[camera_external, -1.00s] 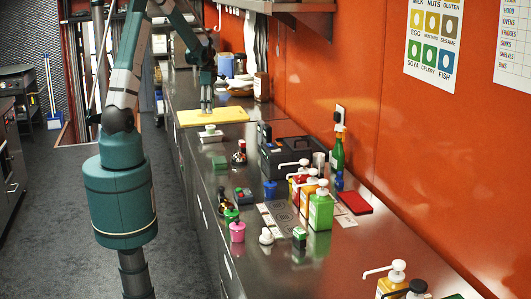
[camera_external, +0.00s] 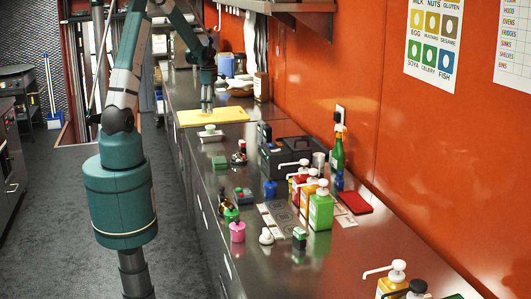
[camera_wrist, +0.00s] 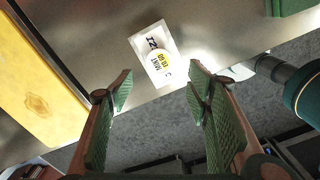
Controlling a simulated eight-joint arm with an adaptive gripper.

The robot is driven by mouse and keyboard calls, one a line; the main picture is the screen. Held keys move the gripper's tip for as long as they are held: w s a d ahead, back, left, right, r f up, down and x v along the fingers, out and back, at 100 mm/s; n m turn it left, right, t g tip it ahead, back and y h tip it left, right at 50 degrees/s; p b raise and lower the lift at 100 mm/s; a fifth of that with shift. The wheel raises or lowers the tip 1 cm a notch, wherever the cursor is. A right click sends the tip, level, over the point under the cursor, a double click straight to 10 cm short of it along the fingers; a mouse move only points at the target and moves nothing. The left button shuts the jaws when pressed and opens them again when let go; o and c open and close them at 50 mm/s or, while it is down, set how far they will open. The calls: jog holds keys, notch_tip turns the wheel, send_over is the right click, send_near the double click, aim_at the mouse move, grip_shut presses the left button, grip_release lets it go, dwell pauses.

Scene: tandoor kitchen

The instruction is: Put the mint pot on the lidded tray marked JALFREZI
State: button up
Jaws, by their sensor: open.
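The JALFREZI tray (camera_external: 212,138) is a small white lidded tray on the steel counter, in front of the yellow board. In the wrist view the tray (camera_wrist: 143,40) shows part of its black lettering. The mint pot (camera_external: 210,129) sits on the tray's lid, looking upright. Its round white and yellow top (camera_wrist: 158,60), with "MINT" lettering, shows in the wrist view. My gripper (camera_external: 207,107) is open and empty, above and apart from the pot. In the wrist view its two green-padded fingers (camera_wrist: 160,85) are spread wide, with the pot beyond the gap between them.
The yellow board (camera_external: 212,116) lies just behind the tray. A dark caddy (camera_external: 290,157), small bottles and pots, and several pump bottles, one of them green (camera_external: 320,212), stand nearer the camera. The counter's front edge drops to the floor at the left.

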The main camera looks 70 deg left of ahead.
jog(key=w+d+r+m+t+y, duration=0.1)
jog(key=w+d+r+m, duration=0.1)
jog(key=d+r+m, duration=0.6)
jog(key=w+d+r+m+t, duration=0.1)
jog(key=w+d+r, duration=0.15)
jog(key=d, duration=1.05)
jog(key=w+d+r+m+t+y, duration=0.1)
jog(key=w+d+r+m, duration=0.1)
jog(key=d+r+m, duration=0.6)
jog(key=s+d+m+t, duration=0.1)
jog(key=s+d+m, duration=0.3)
jog(key=d, duration=0.5)
jog(key=s+d+r+m+t+h, duration=0.1)
jog(key=s+d+m, duration=0.3)
jog(key=d, duration=0.6)
jog(key=s+d+m+t+h, duration=0.1)
jog(key=s+d+m, duration=0.3)
jog(key=d, duration=0.6)
jog(key=shift+s+r+m+t, duration=0.15)
jog(key=shift+s+m+t, duration=0.1)
jog(key=shift+m+t, duration=0.4)
jog(key=shift+d, duration=0.1)
